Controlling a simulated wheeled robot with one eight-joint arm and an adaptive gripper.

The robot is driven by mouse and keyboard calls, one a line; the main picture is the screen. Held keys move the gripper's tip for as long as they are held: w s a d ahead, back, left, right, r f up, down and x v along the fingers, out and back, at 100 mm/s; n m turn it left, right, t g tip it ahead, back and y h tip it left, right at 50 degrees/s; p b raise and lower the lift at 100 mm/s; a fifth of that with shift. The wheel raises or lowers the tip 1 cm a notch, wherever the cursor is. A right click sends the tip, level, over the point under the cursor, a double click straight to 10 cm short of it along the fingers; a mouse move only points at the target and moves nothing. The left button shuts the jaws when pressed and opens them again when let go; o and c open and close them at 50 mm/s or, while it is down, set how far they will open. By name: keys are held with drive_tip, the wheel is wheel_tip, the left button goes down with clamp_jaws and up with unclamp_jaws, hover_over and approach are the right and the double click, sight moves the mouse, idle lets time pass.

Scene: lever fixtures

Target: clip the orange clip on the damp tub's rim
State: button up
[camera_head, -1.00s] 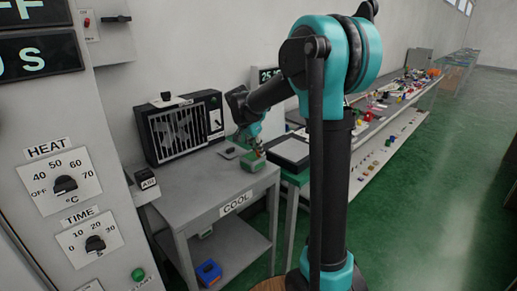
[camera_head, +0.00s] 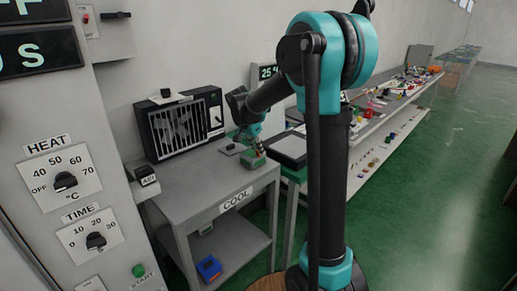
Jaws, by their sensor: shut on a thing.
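My gripper (camera_head: 254,146) is low over the front right corner of the COOL table. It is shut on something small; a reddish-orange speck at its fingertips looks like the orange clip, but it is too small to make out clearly. A small green tub (camera_head: 251,162) sits on the table right below the fingertips. I cannot tell from here whether the clip touches the tub's rim, or whether this tub is damp.
The grey COOL table (camera_head: 205,188) carries a black fan heater (camera_head: 178,128) at the back. A blue box (camera_head: 209,268) lies on its lower shelf. A dark tray (camera_head: 288,147) is to the right. The HEAT and TIME panel (camera_head: 70,190) stands at left.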

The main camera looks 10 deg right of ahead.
drive_tip(key=shift+f, duration=0.6)
idle(0.3)
drive_tip(key=o, duration=0.8)
drive_tip(key=shift+o, duration=0.5)
drive_tip(key=o, duration=0.3)
drive_tip(key=shift+o, duration=0.2)
drive_tip(key=shift+r, duration=0.15)
drive_tip(key=shift+r, duration=3.35)
